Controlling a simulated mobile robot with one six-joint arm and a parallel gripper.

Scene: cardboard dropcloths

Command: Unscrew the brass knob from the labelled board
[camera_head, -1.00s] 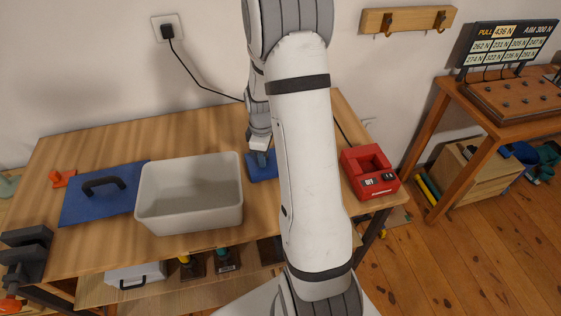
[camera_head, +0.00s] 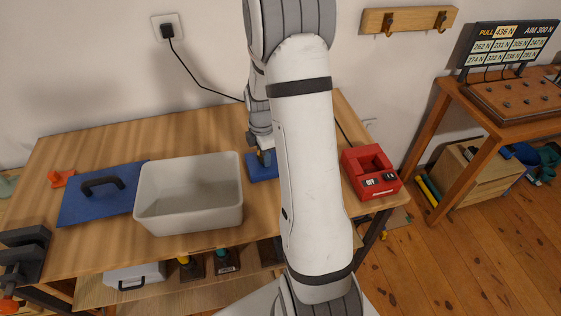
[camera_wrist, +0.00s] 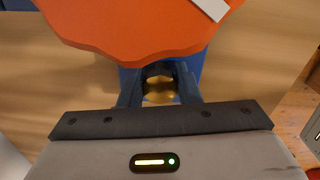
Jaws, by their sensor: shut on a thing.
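The blue board (camera_head: 258,174) lies on the workbench beside the white bin, partly hidden behind my arm. My gripper (camera_head: 265,158) is low over it; its tips are hard to make out in the head view. In the wrist view, my gripper (camera_wrist: 160,78) has its dark fingers shut on the brass knob (camera_wrist: 160,92), which shows as a gold patch between them. Blue shows behind the fingers. A large orange piece with a wavy edge (camera_wrist: 135,30) and a white mark covers the top of the wrist view. The board's label cannot be made out.
The white bin (camera_head: 188,222) stands left of my gripper. A blue plate with a black handle (camera_head: 102,183) lies further left. A red device (camera_head: 371,174) sits at the bench's right end. A black cable (camera_head: 202,84) runs from the wall socket behind my arm.

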